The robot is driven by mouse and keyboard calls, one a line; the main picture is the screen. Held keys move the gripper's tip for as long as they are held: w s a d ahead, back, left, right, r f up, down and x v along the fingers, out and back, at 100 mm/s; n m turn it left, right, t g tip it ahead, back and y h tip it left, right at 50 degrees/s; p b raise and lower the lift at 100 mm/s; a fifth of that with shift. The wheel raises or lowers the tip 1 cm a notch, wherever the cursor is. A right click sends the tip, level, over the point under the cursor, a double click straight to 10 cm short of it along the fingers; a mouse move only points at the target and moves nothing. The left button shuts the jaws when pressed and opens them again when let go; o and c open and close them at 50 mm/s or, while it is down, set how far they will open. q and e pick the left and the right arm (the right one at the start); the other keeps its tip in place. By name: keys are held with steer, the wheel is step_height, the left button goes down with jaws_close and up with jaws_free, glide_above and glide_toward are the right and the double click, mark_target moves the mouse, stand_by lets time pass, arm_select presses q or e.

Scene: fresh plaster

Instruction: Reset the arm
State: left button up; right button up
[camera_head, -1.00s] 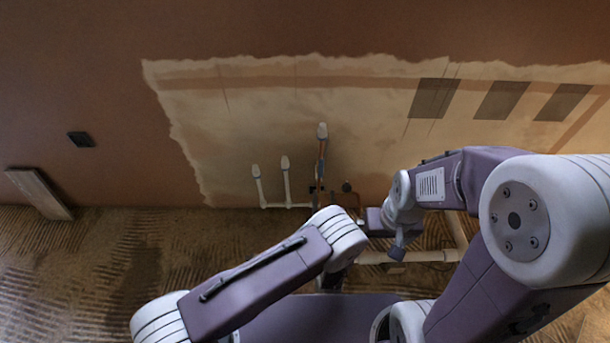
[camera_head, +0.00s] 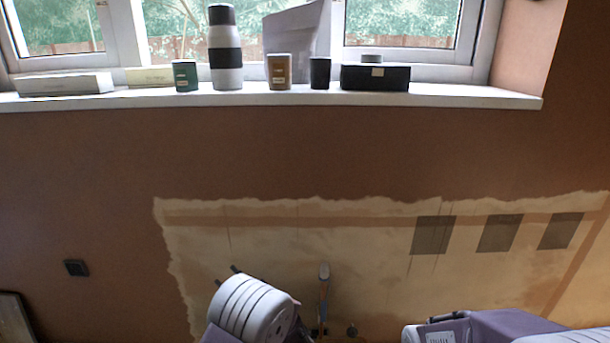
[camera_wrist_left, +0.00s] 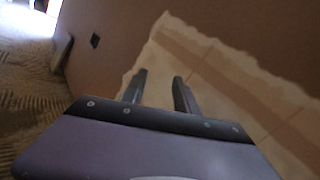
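My left gripper (camera_wrist_left: 159,76) shows in the left wrist view with its two dark fingers apart and nothing between them. It points towards the brown wall with the bare plaster patch. In the head view my left arm's grey-white joint (camera_head: 252,308) rises at the bottom centre and hides most of that gripper; only small dark parts show behind it. My right arm (camera_head: 478,328) shows at the bottom right edge. Its gripper is out of the picture.
A window sill (camera_head: 450,97) carries a striped bottle (camera_head: 226,50), several small canisters and a black box (camera_head: 375,77). Below it, the pale plaster patch (camera_head: 340,240) holds several dark rectangles. A black socket (camera_head: 76,268) sits at left.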

arm_select(q)
steer(key=s+a+n+g+h, duration=0.1)
steer(key=s+a+n+g, duration=1.15)
steer(key=s+a, duration=0.45)
steer(key=s+d+f+n+g+h, duration=0.2)
steer(key=s+d+f+h, duration=0.1)
steer(key=s, duration=0.4)
steer(key=s+d+f+n+t+h, duration=0.1)
steer(key=s+d+f+n+h, duration=0.2)
steer(key=d, duration=0.4)
steer(key=s+d+f+n+h, duration=0.1)
steer(key=d+f+n+h, duration=0.2)
steer(key=d+n+h, duration=0.25)
steer(key=w+d+r+t+p, duration=0.1)
steer(key=r+p, duration=1.6)
steer(key=w+d+r+h+p, duration=0.1)
steer(key=w+d+r+p, duration=0.1)
steer(key=r+p, duration=1.6)
steer(key=shift+w+t, duration=0.15)
steer(key=shift+t, duration=0.2)
